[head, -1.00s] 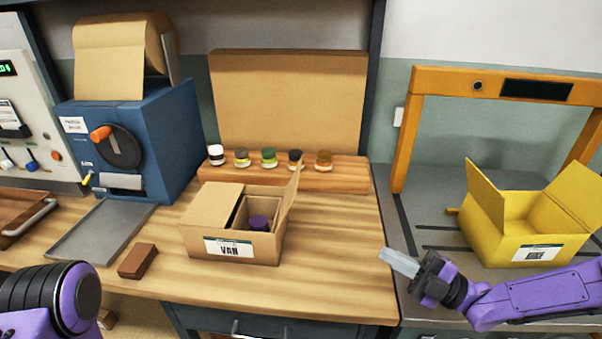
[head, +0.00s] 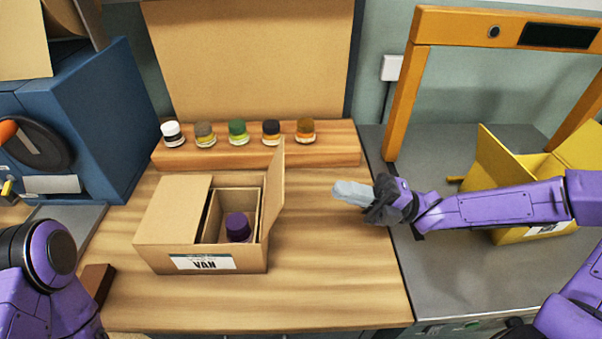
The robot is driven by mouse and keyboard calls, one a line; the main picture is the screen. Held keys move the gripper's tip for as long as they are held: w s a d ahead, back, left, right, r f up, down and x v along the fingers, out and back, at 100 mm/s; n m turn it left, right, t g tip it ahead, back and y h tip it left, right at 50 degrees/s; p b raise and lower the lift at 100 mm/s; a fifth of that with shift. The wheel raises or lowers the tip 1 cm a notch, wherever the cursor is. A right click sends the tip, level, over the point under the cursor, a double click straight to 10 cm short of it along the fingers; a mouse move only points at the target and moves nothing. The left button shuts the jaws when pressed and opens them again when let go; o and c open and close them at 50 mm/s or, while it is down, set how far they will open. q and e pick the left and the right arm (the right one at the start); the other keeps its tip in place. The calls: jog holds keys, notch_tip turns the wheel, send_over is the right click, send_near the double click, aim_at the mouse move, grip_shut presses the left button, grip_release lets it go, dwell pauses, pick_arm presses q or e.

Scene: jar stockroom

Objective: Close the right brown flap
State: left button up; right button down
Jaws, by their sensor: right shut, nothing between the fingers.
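The brown box (head: 205,245) stands on the wooden table, its label reading VAN. Its left flap (head: 175,205) lies flat over the left part. Its right flap (head: 273,190) stands upright along the right edge. A purple-capped jar (head: 238,226) sits inside the uncovered right part. My right gripper (head: 341,190) is shut and empty, to the right of the right flap and apart from it, pointing left above the table's right side. My left arm shows at the lower left, but its gripper is not in the view.
A wooden rack (head: 255,152) with several jars stands behind the box. A dark brown block (head: 97,283) lies left of the box. A yellow box (head: 497,165) stands open on the grey surface under an orange frame (head: 402,105). The wood right of the brown box is clear.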

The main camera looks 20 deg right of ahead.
aim_at(273, 186)
jog(key=p+x, duration=0.1)
jog(key=x, duration=0.8)
jog(key=shift+w, duration=0.15)
jog(key=shift+a, duration=0.1)
